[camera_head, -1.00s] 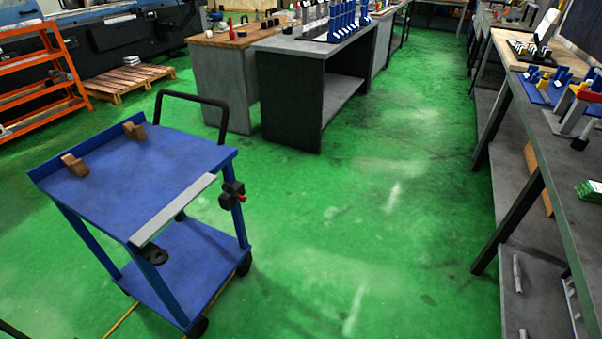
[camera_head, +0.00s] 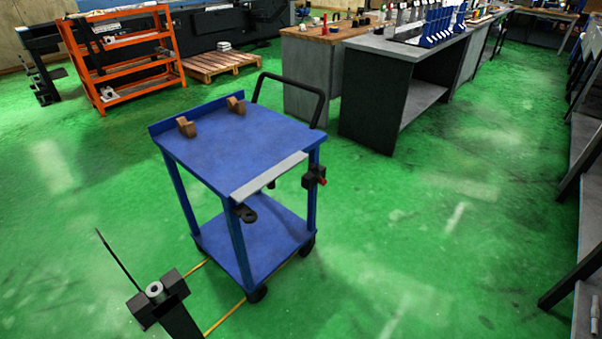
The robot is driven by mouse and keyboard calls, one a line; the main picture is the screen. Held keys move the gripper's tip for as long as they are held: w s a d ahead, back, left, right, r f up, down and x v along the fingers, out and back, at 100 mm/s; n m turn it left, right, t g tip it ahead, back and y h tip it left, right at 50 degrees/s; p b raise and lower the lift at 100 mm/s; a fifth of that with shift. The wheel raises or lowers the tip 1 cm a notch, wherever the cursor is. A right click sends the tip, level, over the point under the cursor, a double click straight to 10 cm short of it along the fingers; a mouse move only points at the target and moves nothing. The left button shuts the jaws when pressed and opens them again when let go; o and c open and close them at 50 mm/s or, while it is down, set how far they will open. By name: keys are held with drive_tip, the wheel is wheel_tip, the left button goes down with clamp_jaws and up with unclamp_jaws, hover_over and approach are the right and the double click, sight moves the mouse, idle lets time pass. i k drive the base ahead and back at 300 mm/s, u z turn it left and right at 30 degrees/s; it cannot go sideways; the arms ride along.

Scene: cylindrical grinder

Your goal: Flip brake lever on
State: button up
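A blue two-shelf cart (camera_head: 225,150) stands on the green floor near the middle of the view. My gripper is not in view, and nothing is touching the fixture.
A black post-like object with a ring (camera_head: 155,290) and a thin rod stands at the lower left. An orange rack (camera_head: 125,70), a pallet (camera_head: 217,63) and a grey workbench (camera_head: 375,95) lie behind. Bare green floor (camera_head: 440,220) lies right of the cart.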

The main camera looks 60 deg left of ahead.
sight(314, 168)
drive_tip(key=z, duration=0.35)
drive_tip(key=i, duration=0.15)
drive_tip(key=u, duration=2.65)
drive_tip(key=i, duration=0.55)
drive_tip(key=z, duration=0.45)
drive_tip(key=k, duration=0.55)
drive_tip(key=u, duration=0.25)
